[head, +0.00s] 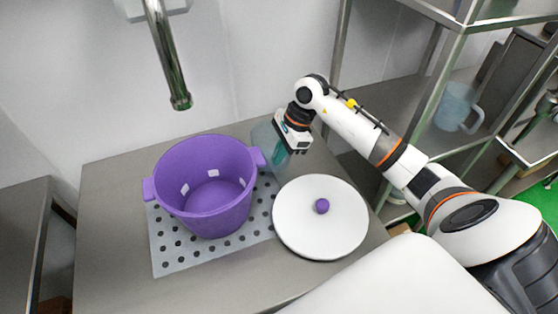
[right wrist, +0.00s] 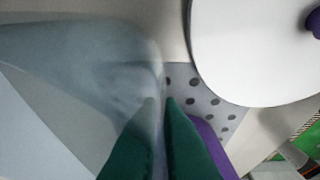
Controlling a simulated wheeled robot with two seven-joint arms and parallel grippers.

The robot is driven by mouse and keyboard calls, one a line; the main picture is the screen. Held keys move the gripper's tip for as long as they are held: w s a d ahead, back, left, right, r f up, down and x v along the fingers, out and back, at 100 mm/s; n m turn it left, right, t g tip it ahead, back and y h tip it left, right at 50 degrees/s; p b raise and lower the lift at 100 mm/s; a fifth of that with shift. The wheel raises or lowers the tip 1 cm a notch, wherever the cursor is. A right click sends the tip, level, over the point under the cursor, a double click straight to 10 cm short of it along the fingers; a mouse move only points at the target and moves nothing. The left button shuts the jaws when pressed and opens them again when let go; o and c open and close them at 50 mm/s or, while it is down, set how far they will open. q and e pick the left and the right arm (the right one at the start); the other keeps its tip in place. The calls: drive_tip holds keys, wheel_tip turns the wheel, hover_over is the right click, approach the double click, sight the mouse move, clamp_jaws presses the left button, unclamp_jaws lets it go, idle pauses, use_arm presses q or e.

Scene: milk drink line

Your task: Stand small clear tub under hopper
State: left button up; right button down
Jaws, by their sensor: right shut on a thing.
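The small clear tub (head: 262,136) is at the back of the steel table, just behind and right of a purple pot. It also fills the left of the right wrist view (right wrist: 80,75), large and blurred. My right gripper (head: 279,153) is over the tub's right side, its green fingers (right wrist: 163,130) shut on the tub's wall. Part of the tub is hidden behind the gripper and the pot's handle, so I cannot tell if its base touches the table. I cannot make out a hopper in either view. My left gripper is not in view.
The purple pot (head: 197,203) stands open on a grey perforated mat (head: 169,262). A white lid (head: 320,235) with a purple knob lies to its right. A metal spout (head: 168,55) hangs above. A metal rack (head: 449,75) with a clear jug (head: 456,108) stands right.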

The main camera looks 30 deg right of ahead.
sight(279, 167)
drive_tip(key=shift+f+p, duration=0.4)
drive_tip(key=shift+f, duration=1.4)
drive_tip(key=shift+f, duration=0.1)
drive_tip(key=c, duration=1.6)
unclamp_jaws()
